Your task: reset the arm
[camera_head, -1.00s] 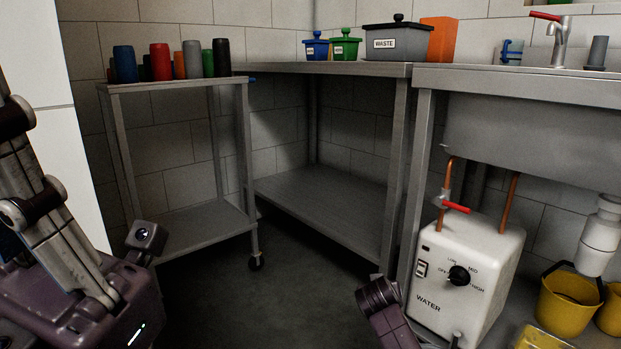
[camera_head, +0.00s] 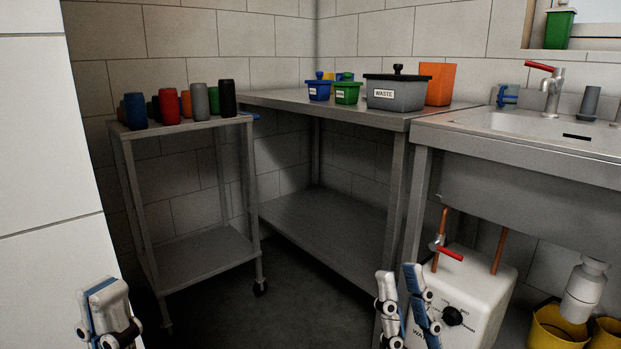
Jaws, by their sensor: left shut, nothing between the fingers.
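My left gripper (camera_head: 106,312) is at the bottom left of the head view, pointing up, in front of the white wall. Its fingers are together and nothing shows between them. My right gripper (camera_head: 404,300) is at the bottom, right of the middle, pointing up. Its two fingers stand apart with an empty gap. It overlaps the left edge of the white water heater (camera_head: 476,290) in the picture. Both arms below the grippers are cut off by the bottom edge.
A metal trolley (camera_head: 190,128) carries several coloured cups. A corner table (camera_head: 290,98) holds blue and green bins, a grey waste bin (camera_head: 396,95) and an orange box (camera_head: 440,84). A sink (camera_head: 530,128) is at right, yellow buckets (camera_head: 552,330) below. The floor between is clear.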

